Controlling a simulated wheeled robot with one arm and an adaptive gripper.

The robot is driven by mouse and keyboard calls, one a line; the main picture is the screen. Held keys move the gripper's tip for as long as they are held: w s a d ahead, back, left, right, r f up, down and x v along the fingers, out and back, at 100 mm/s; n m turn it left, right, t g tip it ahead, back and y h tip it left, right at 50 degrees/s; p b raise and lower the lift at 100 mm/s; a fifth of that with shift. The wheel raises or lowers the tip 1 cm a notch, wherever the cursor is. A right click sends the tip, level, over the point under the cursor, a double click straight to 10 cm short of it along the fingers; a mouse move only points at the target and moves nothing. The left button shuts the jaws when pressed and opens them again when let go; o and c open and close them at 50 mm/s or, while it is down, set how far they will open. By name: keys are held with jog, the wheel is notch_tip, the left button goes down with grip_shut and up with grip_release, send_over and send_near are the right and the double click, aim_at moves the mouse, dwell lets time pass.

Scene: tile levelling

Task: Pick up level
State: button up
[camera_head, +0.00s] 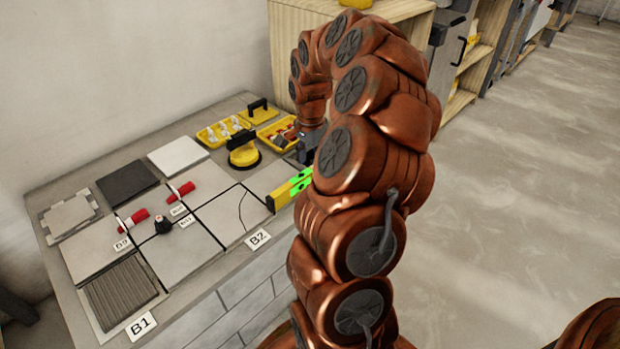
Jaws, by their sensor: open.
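The level (290,189) is a bright green and yellow bar at the right side of the worktop. Its right end is hidden behind my arm. My gripper (305,148) shows as a dark grey part just beyond the level, near the yellow trays. It is mostly hidden behind my copper-coloured arm. It is open. The gap between the fingers and the level cannot be made out from here.
The worktop (262,268) holds grey tiles, a dark tile (127,181), red-handled tools (132,220) and a black knob (163,224). A yellow suction lifter (243,151) and yellow trays (222,132) stand near my gripper. Wooden shelving (290,50) stands behind.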

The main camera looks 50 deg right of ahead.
aim_at(310, 170)
notch_tip(310, 170, down, 4)
jog(key=shift+s+a+r+b, duration=0.1)
jog(key=shift+a+r+b, duration=0.05)
jog(key=shift+b, duration=0.35)
jog(key=shift+c, duration=0.2)
grip_shut()
